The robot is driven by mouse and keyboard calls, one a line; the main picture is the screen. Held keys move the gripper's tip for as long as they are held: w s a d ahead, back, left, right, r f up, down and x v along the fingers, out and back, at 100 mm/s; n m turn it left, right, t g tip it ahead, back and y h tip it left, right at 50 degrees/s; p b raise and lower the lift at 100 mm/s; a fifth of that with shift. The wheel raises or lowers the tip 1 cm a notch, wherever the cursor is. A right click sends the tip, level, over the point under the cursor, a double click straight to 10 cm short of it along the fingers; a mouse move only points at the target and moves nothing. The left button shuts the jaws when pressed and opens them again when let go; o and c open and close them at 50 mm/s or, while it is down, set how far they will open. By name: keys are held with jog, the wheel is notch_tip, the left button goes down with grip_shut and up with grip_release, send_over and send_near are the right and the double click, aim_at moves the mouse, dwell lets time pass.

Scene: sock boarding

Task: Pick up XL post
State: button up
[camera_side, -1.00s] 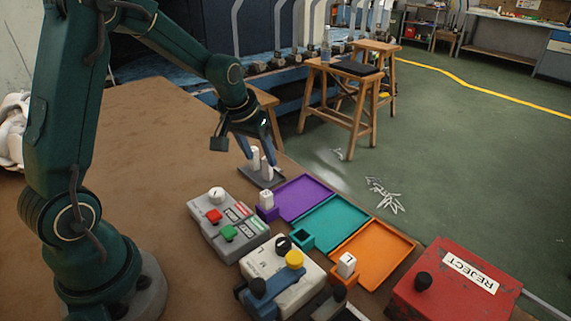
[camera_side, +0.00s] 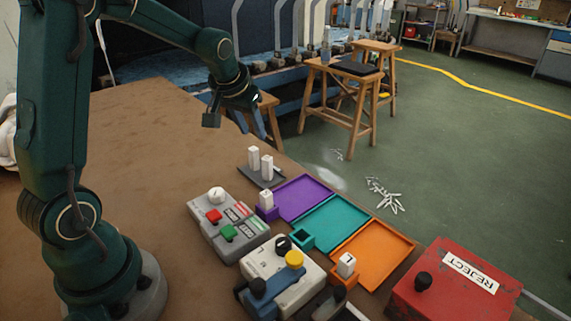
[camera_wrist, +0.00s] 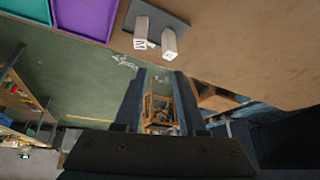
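Two white posts stand upright side by side on a small dark grey tray (camera_side: 262,180) at the table's far edge. They are the left post (camera_side: 253,158) and the right post (camera_side: 267,168). In the wrist view they show as one post (camera_wrist: 141,33) and another post (camera_wrist: 169,42), with small dark labels that I cannot read surely, so I cannot tell which is XL. My gripper (camera_wrist: 158,85) is open and empty, its two fingers apart. In the side view my gripper (camera_side: 256,122) is above and behind the posts, clear of them.
Purple (camera_side: 302,198), teal (camera_side: 334,222) and orange (camera_side: 372,252) trays lie in a row. White posts stand in the purple holder (camera_side: 266,200) and orange holder (camera_side: 346,264); the teal holder (camera_side: 301,241) looks empty. A button box (camera_side: 228,226) and red reject box (camera_side: 445,290) stand nearby.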

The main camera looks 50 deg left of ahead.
jog(key=w+a+m+t+y, duration=0.15)
jog(key=a+t, duration=0.25)
jog(key=a, duration=0.4)
jog(key=m+t+h, duration=0.3)
jog(key=t+h, duration=0.2)
send_over(250, 153)
jog(key=s, duration=0.2)
jog(key=shift+y, duration=0.25)
jog(key=f, duration=0.7)
jog(key=shift+w+f, duration=0.3)
jog(key=shift+f, duration=0.05)
jog(key=shift+w+f, duration=0.3)
jog(key=shift+x, duration=2.25)
grip_shut()
